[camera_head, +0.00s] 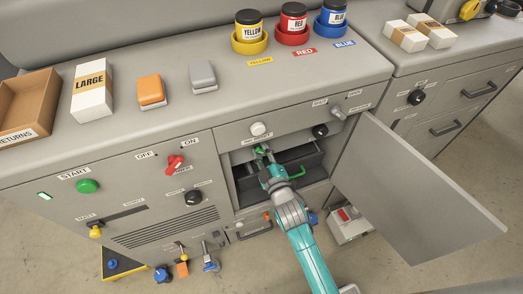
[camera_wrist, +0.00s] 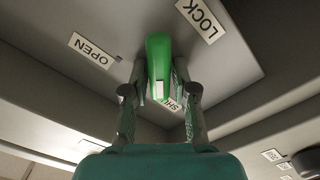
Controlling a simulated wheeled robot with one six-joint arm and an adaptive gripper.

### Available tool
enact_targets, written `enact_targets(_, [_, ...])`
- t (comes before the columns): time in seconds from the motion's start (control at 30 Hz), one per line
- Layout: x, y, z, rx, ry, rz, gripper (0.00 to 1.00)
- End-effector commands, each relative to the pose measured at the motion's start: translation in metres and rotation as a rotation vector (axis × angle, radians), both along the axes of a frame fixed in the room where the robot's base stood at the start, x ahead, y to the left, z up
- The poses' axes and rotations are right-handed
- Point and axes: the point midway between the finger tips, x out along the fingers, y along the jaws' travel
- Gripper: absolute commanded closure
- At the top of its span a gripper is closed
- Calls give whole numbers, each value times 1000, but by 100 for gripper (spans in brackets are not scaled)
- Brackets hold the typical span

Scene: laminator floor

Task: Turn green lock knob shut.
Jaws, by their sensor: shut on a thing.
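The green lock knob (camera_wrist: 158,52) is in the upper middle of the wrist view, a long rounded handle under a grey panel inside the open cabinet. My gripper (camera_wrist: 160,85) has its two fingers on either side of the knob, shut on it. An OPEN label (camera_wrist: 91,48) lies left of the knob and a LOCK label (camera_wrist: 200,18) lies upper right. A label starting "SH" (camera_wrist: 172,104) is partly hidden by the knob and the right finger. In the head view, my gripper (camera_head: 263,156) reaches into the cabinet opening; the knob is small there.
The cabinet door (camera_head: 415,195) hangs wide open on the right. A dark drawer (camera_head: 290,160) sits inside the opening around my arm. A white knob (camera_head: 259,129) and a black knob (camera_head: 320,131) are on the panel above. A red switch (camera_head: 174,164) is on the left front.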

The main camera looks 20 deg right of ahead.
Motion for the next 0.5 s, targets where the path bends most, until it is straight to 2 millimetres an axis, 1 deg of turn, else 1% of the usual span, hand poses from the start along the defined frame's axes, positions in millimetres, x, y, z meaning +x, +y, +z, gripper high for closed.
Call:
enact_targets(0.33, [0,0,0,-3,1,1,100])
enact_targets(0.37, [0,0,0,-3,1,1,71])
enact_targets(0.4, [0,0,0,-3,1,1,61])
enact_targets(0.43, [0,0,0,-3,1,1,53])
enact_targets(0.47, [0,0,0,-3,1,1,48])
enact_targets(0.5, [0,0,0,-3,1,1,48])
